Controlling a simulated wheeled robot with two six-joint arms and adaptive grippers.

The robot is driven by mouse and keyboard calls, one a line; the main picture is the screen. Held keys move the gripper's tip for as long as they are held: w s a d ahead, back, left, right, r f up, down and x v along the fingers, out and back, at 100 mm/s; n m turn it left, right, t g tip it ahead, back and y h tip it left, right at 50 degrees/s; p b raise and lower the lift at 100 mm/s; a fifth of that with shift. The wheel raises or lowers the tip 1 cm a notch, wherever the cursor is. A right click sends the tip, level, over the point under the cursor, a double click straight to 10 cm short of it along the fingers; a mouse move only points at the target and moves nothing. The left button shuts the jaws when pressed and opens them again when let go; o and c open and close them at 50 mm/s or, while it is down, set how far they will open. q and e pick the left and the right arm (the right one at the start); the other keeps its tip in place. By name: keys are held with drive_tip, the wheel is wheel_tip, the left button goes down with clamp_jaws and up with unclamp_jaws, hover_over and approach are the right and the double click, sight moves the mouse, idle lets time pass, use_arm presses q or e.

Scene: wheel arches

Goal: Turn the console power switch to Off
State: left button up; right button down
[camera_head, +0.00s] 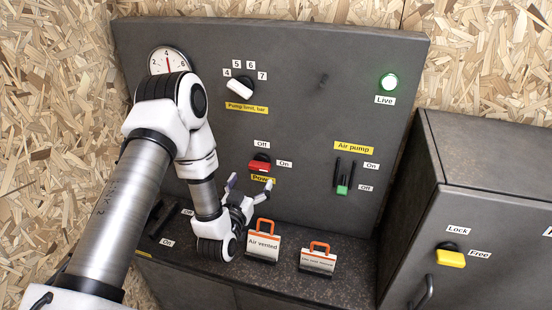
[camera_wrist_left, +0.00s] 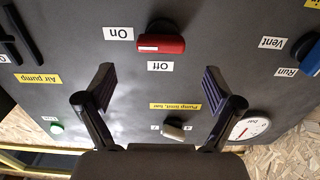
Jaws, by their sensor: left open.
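The console power switch (camera_head: 260,166) is a red handle on a dark round base, on the grey panel above a partly covered yellow Power label. Its handle lies level, in line with the On label (camera_head: 285,164) at its right; the Off label (camera_head: 262,144) is above it. In the wrist view the switch (camera_wrist_left: 162,43) appears upside down, beyond the fingertips and between their lines. My left gripper (camera_head: 249,185) is open and empty, just below the switch in the picture, with its fingers toward the panel. It also shows open in the wrist view (camera_wrist_left: 158,90). My right gripper is not in view.
Tags with orange shackles, one reading Air vented (camera_head: 263,246), stand on the ledge below. A green-tipped Air pump lever (camera_head: 342,189) is to the right. The white Pump limit knob (camera_head: 240,88) and lit green Live lamp (camera_head: 389,82) are higher. A cabinet (camera_head: 480,200) stands right.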

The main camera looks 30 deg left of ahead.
sight(260, 169)
use_arm(q)
drive_tip(key=shift+w+a+r+p, duration=0.1)
drive_tip(key=shift+w+a+p, duration=0.2)
drive_tip(key=shift+w, duration=0.3)
drive_tip(key=shift+w+a+p, duration=0.2)
drive_tip(key=shift+w+a, duration=0.2)
drive_tip(key=shift+w, duration=0.15)
drive_tip(key=w+p, duration=0.1)
drive_tip(key=w, duration=0.3)
drive_tip(key=shift+w+d, duration=0.1)
drive_tip(key=shift+w, duration=0.3)
drive_tip(key=shift+w+a+f, duration=0.15)
drive_tip(key=shift+a+f, duration=0.05)
drive_tip(key=shift+a, duration=0.25)
drive_tip(key=shift+d, duration=0.15)
drive_tip(key=c, duration=1.1)
